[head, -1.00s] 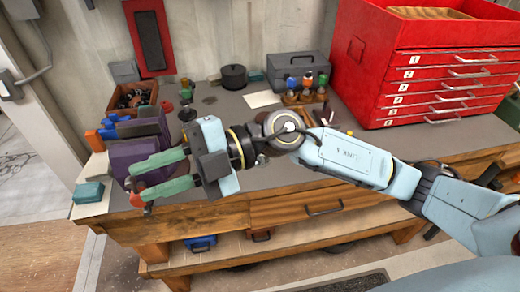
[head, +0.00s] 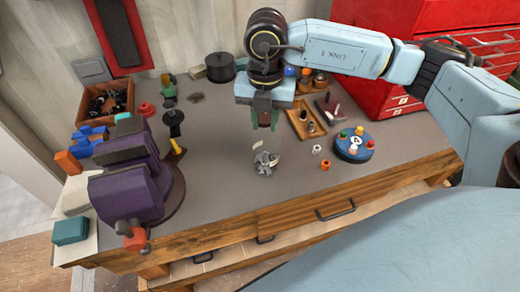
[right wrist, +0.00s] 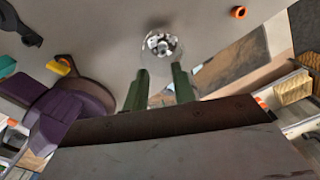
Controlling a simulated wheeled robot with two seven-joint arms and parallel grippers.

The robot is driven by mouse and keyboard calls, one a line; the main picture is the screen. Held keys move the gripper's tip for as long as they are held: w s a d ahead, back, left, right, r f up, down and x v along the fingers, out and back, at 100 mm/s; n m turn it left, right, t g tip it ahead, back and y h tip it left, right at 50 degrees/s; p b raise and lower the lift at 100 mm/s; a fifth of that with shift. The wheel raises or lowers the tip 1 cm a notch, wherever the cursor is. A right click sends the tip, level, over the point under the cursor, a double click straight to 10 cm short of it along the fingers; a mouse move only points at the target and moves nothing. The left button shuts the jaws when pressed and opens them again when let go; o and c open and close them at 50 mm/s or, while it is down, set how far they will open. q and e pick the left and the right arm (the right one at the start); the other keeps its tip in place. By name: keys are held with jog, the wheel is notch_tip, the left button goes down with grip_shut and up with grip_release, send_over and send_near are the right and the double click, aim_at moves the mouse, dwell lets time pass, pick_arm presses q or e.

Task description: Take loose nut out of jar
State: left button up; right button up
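A small clear jar (head: 265,164) with grey metal pieces in it stands on the bench top. It also shows in the right wrist view (right wrist: 160,46), where it looks round, with several metal pieces inside. I cannot tell which piece is the loose nut. My right gripper (head: 264,120) points down above the jar, apart from it. Its two green fingers (right wrist: 160,88) are spread with an empty gap between them, and the jar lies beyond their tips. My left gripper is not in view.
A purple vise (head: 128,190) stands left of the jar. A blue round holder (head: 354,151) with coloured pegs and a wooden tray (head: 300,124) are on the right. A small orange ring (head: 325,165) lies near. The bench around the jar is mostly clear.

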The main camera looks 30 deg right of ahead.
aim_at(268, 156)
jog(key=f, duration=0.4)
jog(key=shift+s+f, duration=0.2)
jog(key=shift+f, duration=0.55)
notch_tip(268, 156, down, 2)
jog(key=shift+s+f+p, duration=0.1)
jog(key=shift+f+p, duration=0.1)
jog(key=shift+p, duration=0.4)
jog(key=shift+s+f, duration=0.2)
jog(key=shift+f, duration=0.4)
jog(key=shift+s+f, duration=0.2)
jog(key=shift+f, duration=0.35)
jog(key=shift+s+f, duration=0.2)
jog(key=shift+f, duration=0.05)
jog(key=shift+w+d+f, duration=0.2)
jog(key=shift+w+f, duration=0.2)
jog(key=shift+w, duration=0.35)
jog(key=shift+c, duration=0.4)
jog(key=shift+s+a+r, duration=0.15)
jog(key=shift+s, duration=0.1)
grip_shut()
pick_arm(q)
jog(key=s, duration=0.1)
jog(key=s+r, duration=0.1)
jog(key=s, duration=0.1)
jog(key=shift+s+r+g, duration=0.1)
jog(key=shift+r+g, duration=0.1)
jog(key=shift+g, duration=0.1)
pick_arm(e)
jog(key=shift+w, duration=0.15)
